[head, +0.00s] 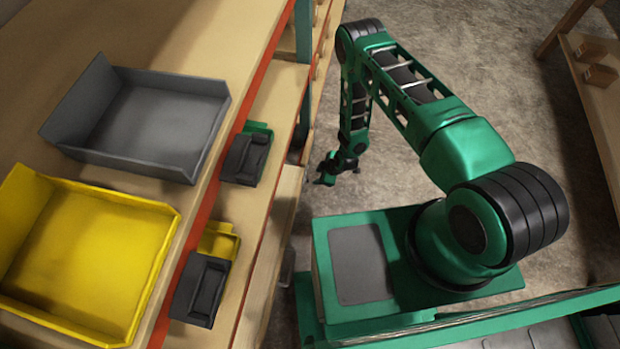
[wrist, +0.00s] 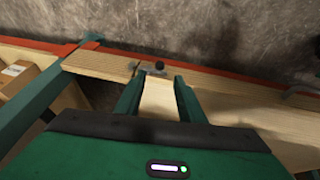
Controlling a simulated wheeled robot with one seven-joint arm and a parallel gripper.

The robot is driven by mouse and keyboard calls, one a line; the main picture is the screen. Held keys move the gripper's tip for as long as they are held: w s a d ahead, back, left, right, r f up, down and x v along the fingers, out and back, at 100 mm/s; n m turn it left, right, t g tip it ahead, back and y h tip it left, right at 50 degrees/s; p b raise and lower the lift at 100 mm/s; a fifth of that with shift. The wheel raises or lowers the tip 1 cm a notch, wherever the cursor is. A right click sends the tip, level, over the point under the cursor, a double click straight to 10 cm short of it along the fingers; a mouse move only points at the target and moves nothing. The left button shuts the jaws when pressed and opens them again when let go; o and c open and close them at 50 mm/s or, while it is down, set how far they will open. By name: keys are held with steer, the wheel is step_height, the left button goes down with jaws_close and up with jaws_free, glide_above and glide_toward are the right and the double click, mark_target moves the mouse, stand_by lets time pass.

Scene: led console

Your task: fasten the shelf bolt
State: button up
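In the wrist view a small dark round knob, likely the shelf bolt (wrist: 159,66), shows at the edge of a wooden shelf board (wrist: 105,68), beside a small grey metal piece. My gripper (wrist: 158,88) is open, with its two green fingers apart and nothing between them but the view of the board. The dark knob appears just beyond the fingertips, between them; whether they touch it I cannot tell. In the head view my gripper (head: 328,177) is low beside the shelf rack, near its right side. The bolt cannot be made out there.
The rack's upper shelf holds a grey bin (head: 150,125) and a yellow bin (head: 85,260). Small dark bins (head: 245,158) sit on a lower shelf. A green upright (wrist: 45,100) stands left in the wrist view. Open floor (head: 440,40) lies behind my arm; another shelf (head: 595,90) is at right.

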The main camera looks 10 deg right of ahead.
steer(key=x, duration=0.9)
steer(key=shift+w+f, duration=0.2)
steer(key=shift+f, duration=0.05)
steer(key=shift+a, duration=0.15)
